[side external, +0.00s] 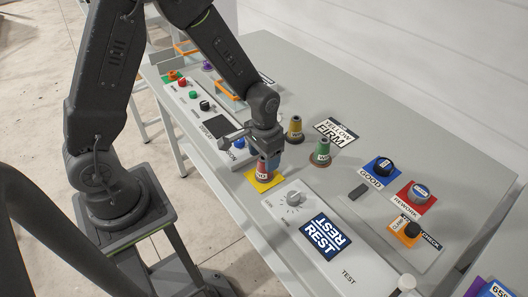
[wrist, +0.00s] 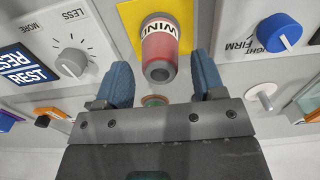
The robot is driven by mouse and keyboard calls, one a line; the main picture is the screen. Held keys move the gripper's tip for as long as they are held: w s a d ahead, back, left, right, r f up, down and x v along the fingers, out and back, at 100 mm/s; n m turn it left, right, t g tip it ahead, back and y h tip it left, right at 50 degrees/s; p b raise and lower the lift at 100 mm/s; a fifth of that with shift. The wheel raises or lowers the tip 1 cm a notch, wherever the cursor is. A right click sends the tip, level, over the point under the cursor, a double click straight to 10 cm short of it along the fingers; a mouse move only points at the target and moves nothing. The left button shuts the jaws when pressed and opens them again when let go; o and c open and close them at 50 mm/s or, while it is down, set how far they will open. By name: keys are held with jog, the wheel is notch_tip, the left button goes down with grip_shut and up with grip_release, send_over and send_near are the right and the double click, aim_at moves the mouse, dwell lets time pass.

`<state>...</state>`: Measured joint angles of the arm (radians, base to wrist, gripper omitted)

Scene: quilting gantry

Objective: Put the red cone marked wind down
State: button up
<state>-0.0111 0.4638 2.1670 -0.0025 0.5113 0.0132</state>
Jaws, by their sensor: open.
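The red cone (side external: 263,168) with a white band stands on a yellow square (side external: 263,184) near the table's front edge. In the wrist view the red cone (wrist: 159,48) shows the letters "WIN" on its band, over the yellow square (wrist: 124,20). My gripper (side external: 269,150) is low over the cone and partly hides it in the side view. In the wrist view my gripper (wrist: 161,70) is open, its blue fingers on either side of the cone with a visible gap at each side. Whether the cone's base rests flat is hard to tell.
A dial (side external: 293,198) and a "REST" display (side external: 320,237) are at the front right.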

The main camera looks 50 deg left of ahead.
notch_tip(320, 180, up, 12)
jog(key=s+r+t, duration=0.5)
jog(key=s+r, duration=0.6)
jog(key=s, duration=0.3)
jog(key=shift+s+d+r+t, duration=0.2)
jog(key=shift+s+r+t, duration=0.1)
jog(key=shift+s, duration=0.05)
